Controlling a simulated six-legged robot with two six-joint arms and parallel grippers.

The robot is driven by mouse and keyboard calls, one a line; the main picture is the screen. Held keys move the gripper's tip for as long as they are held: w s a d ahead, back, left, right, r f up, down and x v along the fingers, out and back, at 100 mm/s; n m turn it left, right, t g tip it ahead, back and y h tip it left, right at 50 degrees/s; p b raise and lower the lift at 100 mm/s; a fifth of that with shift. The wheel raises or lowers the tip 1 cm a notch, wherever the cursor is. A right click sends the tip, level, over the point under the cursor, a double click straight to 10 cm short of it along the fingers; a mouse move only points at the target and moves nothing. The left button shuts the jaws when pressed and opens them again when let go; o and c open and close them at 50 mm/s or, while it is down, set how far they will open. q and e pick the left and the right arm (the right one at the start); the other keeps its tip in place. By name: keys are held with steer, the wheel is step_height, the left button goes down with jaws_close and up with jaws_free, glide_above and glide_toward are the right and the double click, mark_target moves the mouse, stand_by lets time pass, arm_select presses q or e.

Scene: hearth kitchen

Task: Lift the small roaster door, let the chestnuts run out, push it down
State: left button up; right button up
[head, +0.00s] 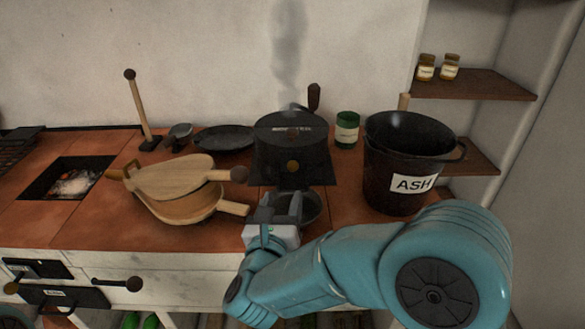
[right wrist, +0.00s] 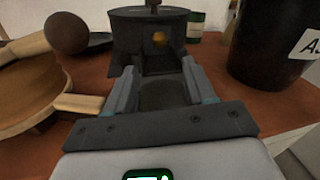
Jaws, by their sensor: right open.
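The dark roaster (head: 291,135) stands at the back middle of the tiled counter, with grey smoke rising above it. Its small front door bears a round brass knob (head: 292,166), which also shows in the right wrist view (right wrist: 159,39). The door looks down. A dark bowl (head: 310,207) stands on the counter in front of the roaster, partly hidden by my gripper. My right gripper (head: 284,203) is open and empty over the bowl, short of the knob and lower in the picture. In the right wrist view its fingers (right wrist: 158,82) point at the roaster front. No chestnuts show.
A black ash bucket (head: 385,185) stands close on the right, and a green tin (head: 347,130) behind. Wooden bellows (head: 175,176) lie on the left, near a dark pan (head: 224,138). Farther left is an ember opening (head: 75,182). Shelves with jars are at right.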

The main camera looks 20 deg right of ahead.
mark_target(292, 170)
steer(key=x, duration=1.1)
steer(key=shift+c, duration=0.3)
